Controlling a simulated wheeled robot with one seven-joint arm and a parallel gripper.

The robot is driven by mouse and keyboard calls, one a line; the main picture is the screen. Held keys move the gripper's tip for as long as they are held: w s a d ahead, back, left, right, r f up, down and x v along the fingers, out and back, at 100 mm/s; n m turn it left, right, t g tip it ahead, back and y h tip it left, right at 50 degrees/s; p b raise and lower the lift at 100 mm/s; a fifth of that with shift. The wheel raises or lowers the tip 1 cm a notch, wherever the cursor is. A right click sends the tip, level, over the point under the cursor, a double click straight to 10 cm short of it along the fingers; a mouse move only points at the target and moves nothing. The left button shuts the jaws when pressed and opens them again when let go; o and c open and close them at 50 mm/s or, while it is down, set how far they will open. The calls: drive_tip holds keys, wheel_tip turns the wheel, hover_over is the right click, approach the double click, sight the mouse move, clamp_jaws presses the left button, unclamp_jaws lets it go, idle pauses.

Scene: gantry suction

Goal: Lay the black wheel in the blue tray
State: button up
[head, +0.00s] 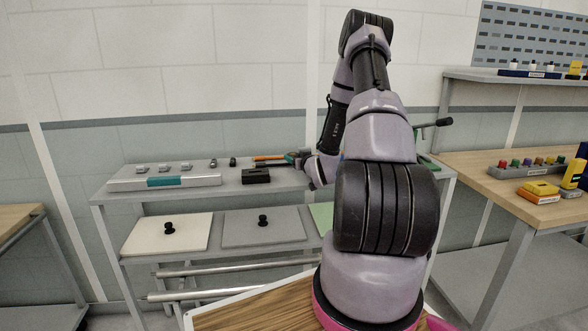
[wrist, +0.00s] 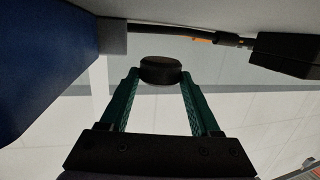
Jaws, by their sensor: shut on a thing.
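The black wheel (wrist: 161,70) is between the tips of my gripper's two green fingers (wrist: 158,78) in the wrist view, and the fingers are shut on it. In the head view my gripper is at the shelf top, left of my arm, largely hidden and too small to make out the wheel. A dark blue surface (wrist: 40,62) fills the upper left of the wrist view, close to the gripper and apart from the wheel. It may be the blue tray, but I cannot tell. No blue tray shows clearly in the head view; my arm hides part of the shelf.
The grey shelf unit (head: 107,195) carries a grey rack with a teal label (head: 168,181), a black block (head: 256,176) and an orange-handled tool (head: 270,157). White and grey panels with black knobs lie below. A wooden bench (head: 515,205) stands right.

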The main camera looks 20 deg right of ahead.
sight(295, 173)
drive_tip(key=shift+f, duration=2.05)
drive_tip(key=shift+f, duration=0.15)
drive_tip(key=o, duration=1.1)
drive_tip(key=shift+o, duration=0.2)
